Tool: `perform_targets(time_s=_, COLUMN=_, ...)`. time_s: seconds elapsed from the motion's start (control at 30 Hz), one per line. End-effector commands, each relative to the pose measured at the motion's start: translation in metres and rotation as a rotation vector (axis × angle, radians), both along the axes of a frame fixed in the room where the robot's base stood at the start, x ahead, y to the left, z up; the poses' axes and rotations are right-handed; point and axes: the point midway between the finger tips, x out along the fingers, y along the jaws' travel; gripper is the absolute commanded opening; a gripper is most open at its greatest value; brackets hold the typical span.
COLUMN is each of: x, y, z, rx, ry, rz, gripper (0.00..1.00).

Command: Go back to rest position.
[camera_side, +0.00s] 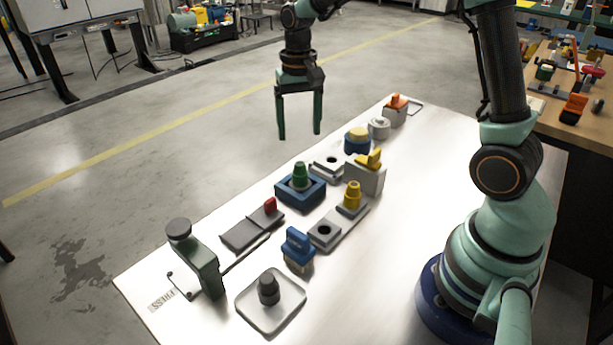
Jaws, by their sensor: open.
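My gripper (300,134) hangs from my arm at the top middle of the side view. Its two long green fingers point down and stand wide apart with nothing between them. It is above and beyond the far edge of the white table (420,180), clear of the parts on it. My arm's base stands on the right side of the table.
Open floor lies behind.

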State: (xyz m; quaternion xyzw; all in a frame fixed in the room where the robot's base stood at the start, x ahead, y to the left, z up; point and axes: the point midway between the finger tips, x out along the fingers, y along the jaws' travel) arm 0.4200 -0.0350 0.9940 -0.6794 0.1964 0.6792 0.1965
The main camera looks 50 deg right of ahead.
Motion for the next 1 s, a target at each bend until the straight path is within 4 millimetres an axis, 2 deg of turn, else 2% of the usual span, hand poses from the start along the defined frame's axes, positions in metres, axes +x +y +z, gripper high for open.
perform_targets(time_s=0.27, x=0.0, y=0.0, z=0.0, rx=0.0, ry=-0.001, rz=0.001, gripper=0.8)
perform_targets(time_s=0.43, x=-0.009, y=0.004, z=0.017, rx=-0.004, ry=-0.042, rz=0.043, gripper=0.8)
perform_targets(time_s=0.7, x=-0.05, y=0.017, z=0.063, rx=-0.031, ry=-0.193, rz=0.216, gripper=0.8)
perform_targets(time_s=1.0, x=-0.103, y=0.029, z=0.087, rx=-0.085, ry=-0.364, rz=0.414, gripper=0.8)
